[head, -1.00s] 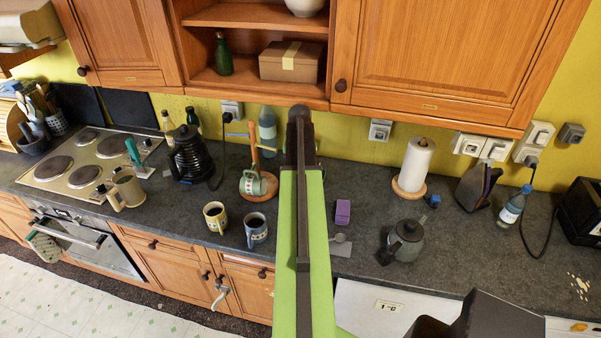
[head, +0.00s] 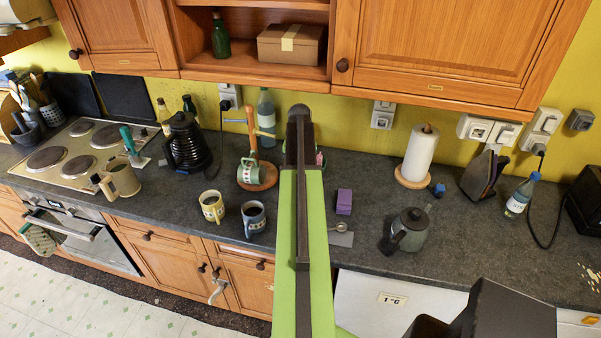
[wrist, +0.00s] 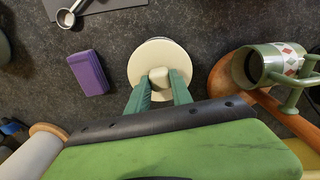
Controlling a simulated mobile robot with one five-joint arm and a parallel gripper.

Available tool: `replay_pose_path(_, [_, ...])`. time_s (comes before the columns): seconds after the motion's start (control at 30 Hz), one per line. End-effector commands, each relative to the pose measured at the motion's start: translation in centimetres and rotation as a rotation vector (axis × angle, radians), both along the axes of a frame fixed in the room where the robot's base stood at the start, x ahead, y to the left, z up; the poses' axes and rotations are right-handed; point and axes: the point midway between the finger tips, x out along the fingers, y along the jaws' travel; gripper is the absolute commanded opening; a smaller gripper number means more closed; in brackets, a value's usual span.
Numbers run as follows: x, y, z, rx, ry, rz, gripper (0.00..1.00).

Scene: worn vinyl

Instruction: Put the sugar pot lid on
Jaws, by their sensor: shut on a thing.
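My gripper (wrist: 158,88) shows in the wrist view, its two green fingers shut on the pale knob of a round cream lid (wrist: 143,62). The lid looks roughly level and fills the space ahead of the fingers. A thin pale and dark rim shows past its far edge; the lid hides what lies beneath, so I cannot tell if it rests on the sugar pot. In the head view my green arm hides the gripper and lid. A small part of a pinkish and green thing shows just right of the arm; I cannot tell what it is.
A mug tree (head: 252,140) with a green patterned mug (wrist: 268,62) stands close beside the lid. A purple block (head: 344,201) lies on its other side, near a metal spoon (wrist: 67,17). Two mugs, a kettle (head: 410,229) and a paper roll (head: 420,155) stand on the worktop.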

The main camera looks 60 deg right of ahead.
Motion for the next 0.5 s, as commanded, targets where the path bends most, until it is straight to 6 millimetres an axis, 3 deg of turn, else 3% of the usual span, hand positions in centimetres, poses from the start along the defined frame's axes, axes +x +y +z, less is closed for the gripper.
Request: replay_pose_path(0.5, [-0.08, -0.05, -0.70, 0.000, 0.000, -0.001, 0.00])
